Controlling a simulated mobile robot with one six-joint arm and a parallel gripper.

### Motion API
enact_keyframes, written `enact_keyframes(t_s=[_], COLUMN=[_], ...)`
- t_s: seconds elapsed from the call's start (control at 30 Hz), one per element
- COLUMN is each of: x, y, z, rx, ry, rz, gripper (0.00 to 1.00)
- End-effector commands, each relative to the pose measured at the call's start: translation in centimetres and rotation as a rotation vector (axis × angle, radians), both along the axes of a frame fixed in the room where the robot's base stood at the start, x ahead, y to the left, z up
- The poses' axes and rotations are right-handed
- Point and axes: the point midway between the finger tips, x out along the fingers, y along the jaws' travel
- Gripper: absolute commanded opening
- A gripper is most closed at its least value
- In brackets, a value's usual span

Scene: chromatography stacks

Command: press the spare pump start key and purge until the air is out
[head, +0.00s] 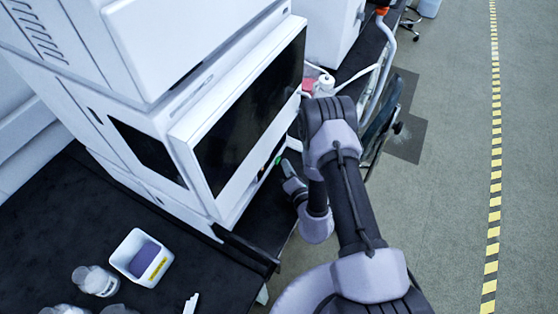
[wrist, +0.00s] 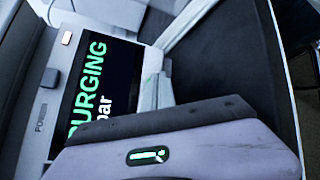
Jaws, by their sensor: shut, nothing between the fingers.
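The pump is the low module of the white instrument stack. Its front panel (wrist: 38,105) fills the left of the wrist view, turned on its side. Its dark display (wrist: 92,85) reads "PURGING" in green, with "bar" in white below; any number is hidden. In the head view, my gripper (head: 286,167) is shut and empty, close to the panel by a small green patch. I cannot tell whether it touches a key.
A large dark-screened module (head: 250,110) overhangs beside my arm. A white tub (head: 128,262) with a purple block and several glass bottles stand on the black bench at lower left. A white-capped bottle (head: 324,84) stands behind my wrist. The grey floor at right is open.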

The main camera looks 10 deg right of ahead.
Motion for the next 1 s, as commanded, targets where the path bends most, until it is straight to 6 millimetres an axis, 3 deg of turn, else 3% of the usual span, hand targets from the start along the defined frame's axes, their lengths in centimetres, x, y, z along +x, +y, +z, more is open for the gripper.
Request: enact_keyframes(t_s=[0.47, 1.0], x=[-0.7, -3.4], y=[-1.0, -4.7], z=[0.0, 0.0], rx=[0.000, 0.001], ry=[0.001, 0.000], rz=[-0.002, -0.003], gripper=[0.00, 0.00])
